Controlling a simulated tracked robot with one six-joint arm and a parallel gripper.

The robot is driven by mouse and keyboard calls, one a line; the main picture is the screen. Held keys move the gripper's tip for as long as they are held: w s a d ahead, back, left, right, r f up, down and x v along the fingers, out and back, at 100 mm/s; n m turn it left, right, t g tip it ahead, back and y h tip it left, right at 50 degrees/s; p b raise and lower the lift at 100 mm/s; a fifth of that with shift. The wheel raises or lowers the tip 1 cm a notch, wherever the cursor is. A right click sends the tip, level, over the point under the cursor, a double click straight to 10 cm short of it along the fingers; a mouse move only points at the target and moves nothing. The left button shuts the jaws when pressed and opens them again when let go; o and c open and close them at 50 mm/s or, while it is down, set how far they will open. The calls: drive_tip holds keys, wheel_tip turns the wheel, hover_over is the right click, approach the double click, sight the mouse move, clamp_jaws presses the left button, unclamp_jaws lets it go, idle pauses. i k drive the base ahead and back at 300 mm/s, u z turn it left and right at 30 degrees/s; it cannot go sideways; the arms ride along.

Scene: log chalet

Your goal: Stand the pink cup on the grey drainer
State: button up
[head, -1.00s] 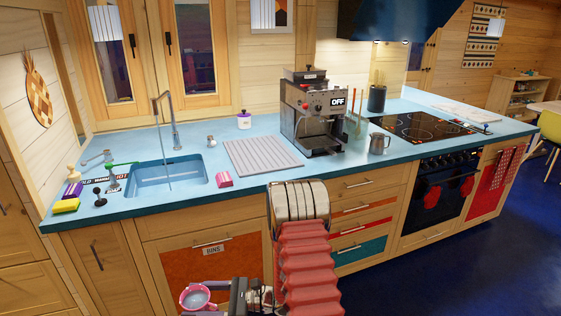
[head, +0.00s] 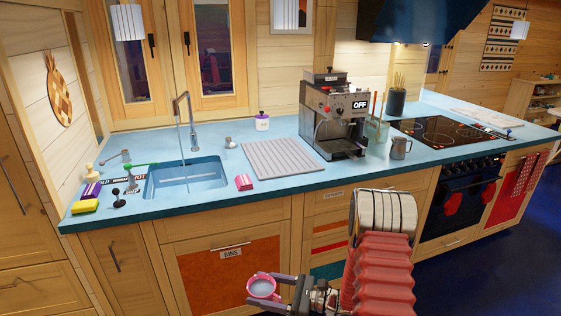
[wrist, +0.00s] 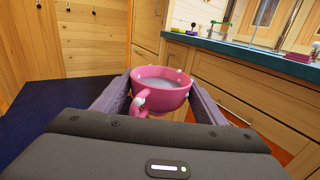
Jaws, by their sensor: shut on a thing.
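The pink cup (head: 262,288) is held upright in my gripper (head: 277,289), low in front of the cabinet doors and below the counter top. In the wrist view the cup (wrist: 160,92) sits between the two fingers of my gripper (wrist: 158,98), with its handle towards the camera and white dots on its side. Something pale shows inside it. The grey drainer (head: 282,161) lies flat on the blue counter, right of the sink, ribbed and with nothing standing on it. My gripper is well below and in front of it.
The sink (head: 186,177) with its tap is left of the drainer. A pink block-like item (head: 243,182) lies near the drainer's front left corner. A coffee machine (head: 333,115) stands to its right, and a lidded pot (head: 262,121) behind. The counter's front edge (head: 200,208) lies above my gripper.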

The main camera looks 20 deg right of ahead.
sight(278, 167)
drive_tip(key=z, duration=0.1)
drive_tip(key=i, duration=1)
drive_tip(key=u, duration=0.1)
